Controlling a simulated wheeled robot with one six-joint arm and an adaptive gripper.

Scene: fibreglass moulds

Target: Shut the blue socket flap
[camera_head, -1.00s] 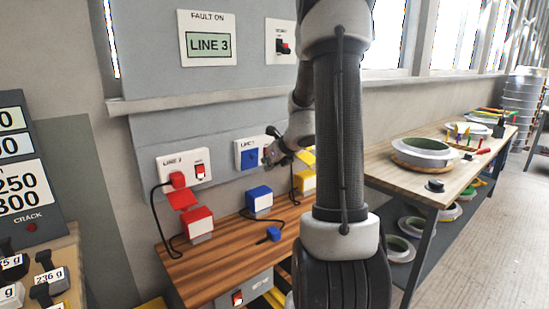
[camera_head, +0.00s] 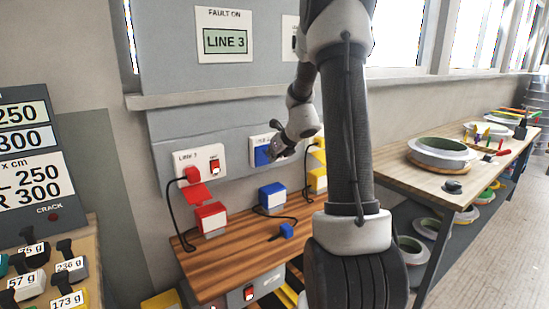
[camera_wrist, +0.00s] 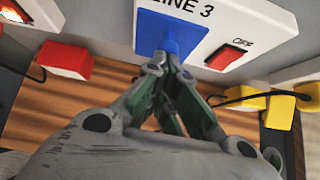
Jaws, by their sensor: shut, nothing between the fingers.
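The blue socket flap (camera_head: 262,155) is on a white wall plate in the middle of the panel. In the wrist view the blue flap (camera_wrist: 170,32) looks upright and flat against the plate, with a small blue tab at its lower edge. Whether it is fully closed I cannot tell. My gripper (camera_head: 275,153) is at the lower part of the flap, partly covering it in the head view. In the wrist view my gripper (camera_wrist: 163,62) is shut and empty, its fingertips at the blue tab. Contact is unclear.
A red plug (camera_head: 192,174) sits in the left socket above an open red flap (camera_head: 197,193). Red (camera_head: 211,218), blue (camera_head: 272,197) and yellow (camera_head: 318,181) boxes stand along the wooden shelf (camera_head: 225,268). A loose blue plug (camera_head: 287,230) lies there too.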

